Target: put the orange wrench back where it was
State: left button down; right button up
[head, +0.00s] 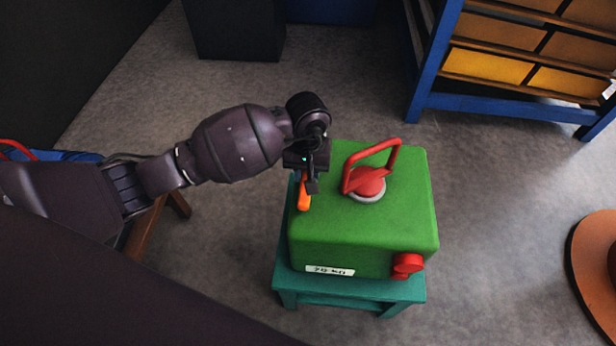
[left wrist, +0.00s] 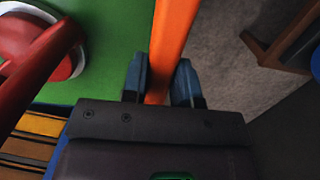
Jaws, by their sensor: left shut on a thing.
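The orange wrench (head: 304,194) is in my left gripper (head: 311,184), at the left part of the top of a green block. In the left wrist view the wrench (left wrist: 172,40) runs up between the two fingers of the left gripper (left wrist: 162,85). I cannot tell whether the wrench touches the block. The green block (head: 335,235) carries a red handle (head: 372,170) on top, a red knob (head: 407,264) at its front right and a white label. My right gripper is not in view.
The block stands on a teal stool (head: 350,291). A blue rack with yellow bins (head: 490,66) stands at the back right. A dark box (head: 237,30) is at the back. A round brown object (head: 592,270) is at the right edge. Grey floor lies clear between them.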

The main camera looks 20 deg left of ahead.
pick_arm(q)
notch_tip(320, 180, down, 3)
jog(key=shift+r, duration=0.25)
jog(key=shift+f+b, duration=0.25)
jog(key=shift+b, duration=0.05)
jog(key=c, duration=0.9)
grip_release()
jog(key=shift+r, duration=0.15)
